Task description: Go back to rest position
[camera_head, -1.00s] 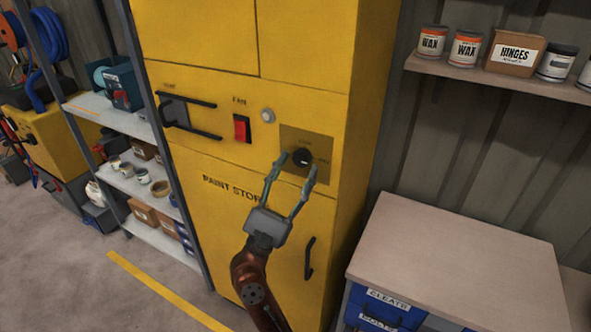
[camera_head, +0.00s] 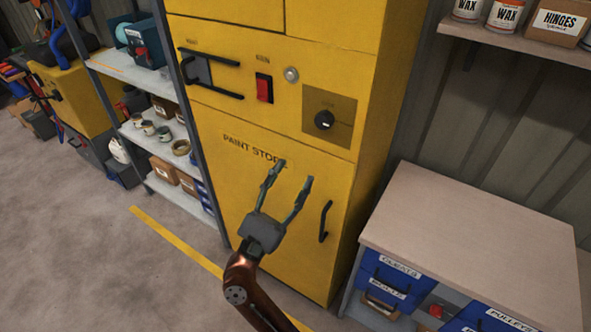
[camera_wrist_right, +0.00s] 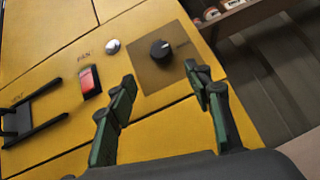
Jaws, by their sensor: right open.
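My right gripper (camera_head: 290,180) is open and empty in front of the yellow paint store cabinet (camera_head: 240,205), below its black round knob (camera_head: 324,119). The knob sits on a brownish square plate (camera_head: 343,106) and also shows in the right wrist view (camera_wrist_right: 161,49), beyond and between the open fingers (camera_wrist_right: 160,100). The fingers are apart from the knob. My left gripper is not in view.
A workbench with blue drawers (camera_head: 470,225) stands at right, shelves (camera_head: 163,130) at left. Grey floor is clear at lower left.

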